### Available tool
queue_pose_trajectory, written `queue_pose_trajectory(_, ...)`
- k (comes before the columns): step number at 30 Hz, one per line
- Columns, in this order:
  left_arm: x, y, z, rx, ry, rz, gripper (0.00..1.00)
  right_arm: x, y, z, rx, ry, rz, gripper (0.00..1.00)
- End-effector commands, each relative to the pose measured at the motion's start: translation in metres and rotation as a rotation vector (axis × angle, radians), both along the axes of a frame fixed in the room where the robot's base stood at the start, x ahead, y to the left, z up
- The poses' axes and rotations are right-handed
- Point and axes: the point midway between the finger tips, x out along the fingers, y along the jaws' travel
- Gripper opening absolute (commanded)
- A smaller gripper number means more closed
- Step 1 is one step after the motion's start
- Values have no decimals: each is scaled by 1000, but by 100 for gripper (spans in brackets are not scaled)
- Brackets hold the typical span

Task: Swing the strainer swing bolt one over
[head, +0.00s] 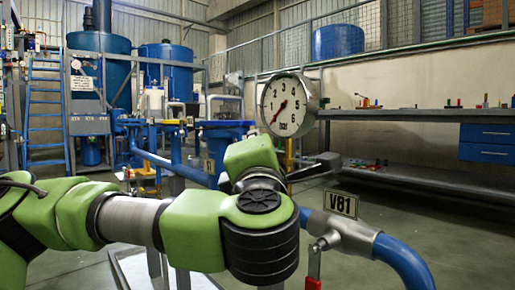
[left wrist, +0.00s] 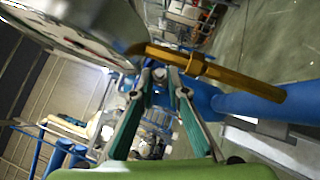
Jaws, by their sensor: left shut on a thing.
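In the left wrist view my left gripper (left wrist: 160,80) has its two teal-padded fingers drawn together at the tips. They are shut on a small grey metal part at the far end, which I take to be the strainer swing bolt. Its shape and tilt are mostly hidden by the fingertips. In the head view my green left arm crosses from the left, and its wrist covers most of the strainer area behind it. My right gripper is in neither view.
A round pressure gauge (head: 290,105) stands above my wrist on a yellow pipe (left wrist: 215,71), close beside the fingers. A blue pipe (head: 402,262) with a V81 tag (head: 341,203) runs at the lower right. A workbench (head: 420,115) stands along the right wall, with open floor before it.

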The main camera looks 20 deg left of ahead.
Motion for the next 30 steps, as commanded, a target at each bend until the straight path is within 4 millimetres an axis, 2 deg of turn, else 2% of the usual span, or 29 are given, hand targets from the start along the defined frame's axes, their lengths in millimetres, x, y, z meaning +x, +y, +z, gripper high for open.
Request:
queue_pose_trajectory(9, 1, 1, 18, -213, 140, 1, 0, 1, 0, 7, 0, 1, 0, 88)
queue_pose_trajectory(21, 1, 2, 19, -249, 167, -1, 0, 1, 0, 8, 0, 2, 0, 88)
queue_pose_trajectory(22, 1, 2, 19, -248, 166, 0, 17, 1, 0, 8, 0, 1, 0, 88)
queue_pose_trajectory(23, 1, 2, 19, -248, 166, 0, 23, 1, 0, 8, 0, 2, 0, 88)
queue_pose_trajectory(30, 1, 2, 19, -248, 166, -1, 23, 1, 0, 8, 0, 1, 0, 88)
